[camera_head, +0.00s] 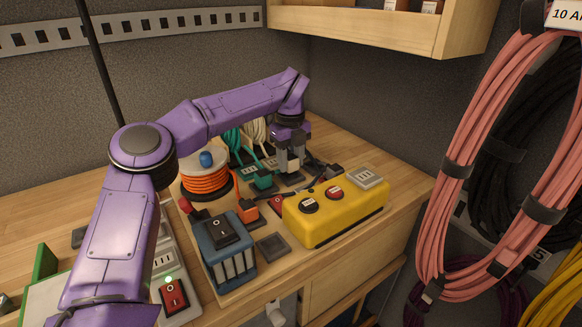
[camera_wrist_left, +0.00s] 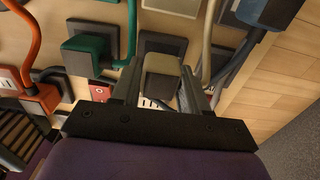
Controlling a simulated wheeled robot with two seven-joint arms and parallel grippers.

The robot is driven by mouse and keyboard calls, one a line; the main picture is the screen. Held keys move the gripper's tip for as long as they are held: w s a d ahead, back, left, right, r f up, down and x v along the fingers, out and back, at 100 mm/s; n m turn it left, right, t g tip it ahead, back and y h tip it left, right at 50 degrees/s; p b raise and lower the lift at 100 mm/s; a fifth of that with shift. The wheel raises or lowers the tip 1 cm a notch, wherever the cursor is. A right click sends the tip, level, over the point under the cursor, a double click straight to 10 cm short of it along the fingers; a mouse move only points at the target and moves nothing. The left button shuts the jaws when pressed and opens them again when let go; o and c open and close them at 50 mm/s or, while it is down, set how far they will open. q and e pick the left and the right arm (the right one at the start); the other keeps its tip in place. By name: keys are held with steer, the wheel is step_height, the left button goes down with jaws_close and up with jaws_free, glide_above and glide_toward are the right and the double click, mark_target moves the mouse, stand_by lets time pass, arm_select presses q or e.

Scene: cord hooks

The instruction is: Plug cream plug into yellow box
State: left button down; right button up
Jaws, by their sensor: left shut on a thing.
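The cream plug (camera_wrist_left: 163,66) sits between the two fingers of my left gripper (camera_wrist_left: 160,92) in the left wrist view. The gripper is shut on it, in front of a dark square holder. In the head view my left gripper (camera_head: 290,165) points down at the back of the bench, and the plug is not clearly visible there. The yellow box (camera_head: 325,222) stands in front and to the right of the gripper. It has a black and a red round part with white labels, and a pale socket plate (camera_head: 366,177) at its far right end. My right gripper is not in view.
A teal plug (camera_head: 262,179) stands just left of my gripper, and an orange plug (camera_head: 247,210) is nearer. An orange cord reel (camera_head: 205,182) and a blue box (camera_head: 222,250) with a switch are to the left. Pink cord coils (camera_head: 470,190) hang at the right.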

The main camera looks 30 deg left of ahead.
mark_target(291, 157)
arm_select(q)
steer(key=shift+r+p, duration=1.5)
steer(key=shift+r, duration=0.6)
